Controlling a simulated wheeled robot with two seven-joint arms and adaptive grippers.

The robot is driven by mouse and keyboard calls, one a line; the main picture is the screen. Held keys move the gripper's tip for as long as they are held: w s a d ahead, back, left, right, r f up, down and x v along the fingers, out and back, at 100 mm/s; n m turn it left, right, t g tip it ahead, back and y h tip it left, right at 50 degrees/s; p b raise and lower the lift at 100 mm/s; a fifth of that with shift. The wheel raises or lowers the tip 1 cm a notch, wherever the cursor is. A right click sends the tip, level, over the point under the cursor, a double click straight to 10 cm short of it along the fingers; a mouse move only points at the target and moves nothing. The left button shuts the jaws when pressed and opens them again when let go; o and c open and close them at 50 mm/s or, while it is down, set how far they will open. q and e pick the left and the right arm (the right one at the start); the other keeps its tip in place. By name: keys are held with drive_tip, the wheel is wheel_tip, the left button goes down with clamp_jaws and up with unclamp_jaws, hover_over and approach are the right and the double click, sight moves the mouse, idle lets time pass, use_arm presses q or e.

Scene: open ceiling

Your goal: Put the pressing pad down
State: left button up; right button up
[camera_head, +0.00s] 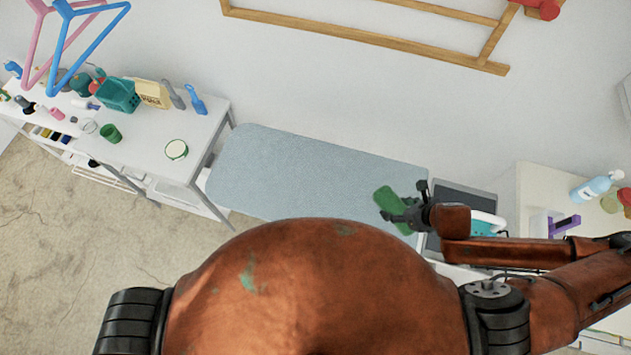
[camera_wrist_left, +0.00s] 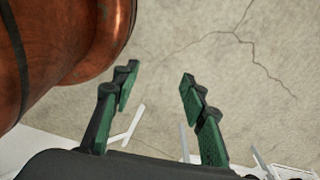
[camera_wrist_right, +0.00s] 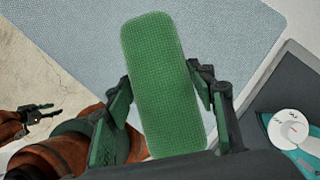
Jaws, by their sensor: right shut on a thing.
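The pressing pad is a green, rounded, oblong pad (camera_head: 390,203), seen over the right end of the grey-blue ironing surface (camera_head: 300,170) in the head view. My right gripper (camera_head: 412,207) is shut on the pad. In the right wrist view the pad (camera_wrist_right: 163,85) stands between the two fingers, with its upper part over the grey-blue surface (camera_wrist_right: 235,40). I cannot tell whether the pad touches the surface. My left gripper (camera_wrist_left: 158,95) is open and empty above the concrete floor in the left wrist view.
A dark grey plate (camera_head: 466,200) with a white and teal iron (camera_head: 487,224) lies right of the ironing surface. A white side table (camera_head: 540,190) with bottles stands at the right. A white table (camera_head: 150,135) with several small items is at the left. Most of the ironing surface is clear.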

drive_tip(key=shift+s+a+r+n+g+y, duration=0.2)
drive_tip(key=shift+s+a+r+n, duration=0.05)
drive_tip(key=shift+r+n, duration=0.3)
drive_tip(key=shift+s+a+r+n+g+y, duration=0.2)
drive_tip(key=shift+s+r+n, duration=0.05)
drive_tip(key=shift+r+n, duration=0.25)
drive_tip(key=shift+s+a+r+n, duration=0.1)
drive_tip(key=shift+a+n, duration=0.1)
drive_tip(key=shift+n, duration=0.15)
drive_tip(key=shift+a+f, duration=0.2)
drive_tip(key=shift+a, duration=0.1)
drive_tip(key=b, duration=0.7)
approach(347, 199)
drive_tip(key=shift+w+a+f, duration=0.25)
drive_tip(key=shift+w+a, duration=0.25)
drive_tip(key=shift+w, duration=0.15)
drive_tip(key=shift+x, duration=0.85)
wheel_tip(347, 199, down, 3)
drive_tip(key=shift+r, duration=0.15)
drive_tip(key=o, duration=1.4)
use_arm(q)
wheel_tip(347, 199, down, 7)
drive_tip(key=shift+f, duration=0.15)
use_arm(e)
drive_tip(key=shift+o, duration=0.2)
